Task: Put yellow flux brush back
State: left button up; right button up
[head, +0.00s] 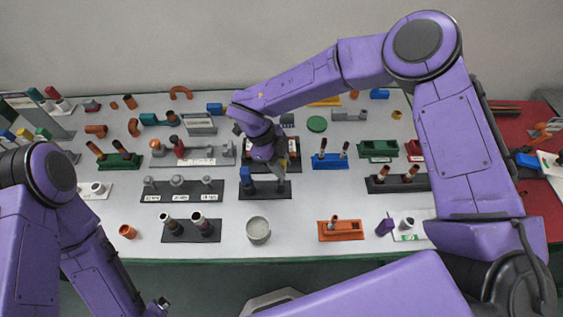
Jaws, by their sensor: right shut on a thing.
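My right gripper (281,170) reaches down over the middle of the table, just above a dark holder (268,193). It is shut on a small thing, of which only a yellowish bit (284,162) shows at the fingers. This looks like the yellow flux brush, but the fingers and wrist hide most of it. A blue upright piece (245,176) stands at the left end of the dark holder. I cannot tell whether the held thing touches the holder. My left gripper (160,304) is low at the bottom left, off the table, and its jaws are unclear.
A grey cup (258,230) stands in front of the dark holder. A labelled rack (182,191) is to its left, and a blue holder (330,160) with two brown-topped pieces to its right. An orange holder (341,230) is near the front edge. Bare table lies between the rows.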

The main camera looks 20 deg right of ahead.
jog(key=shift+f+b, duration=0.7)
jog(key=shift+f, duration=0.65)
jog(key=o, duration=0.9)
jog(key=shift+o, duration=0.2)
jog(key=shift+r, duration=0.1)
jog(key=shift+w+a+r, duration=0.1)
jog(key=shift+r, duration=0.15)
jog(key=b+v, duration=0.2)
jog(key=v, duration=0.8)
jog(key=shift+b, duration=0.35)
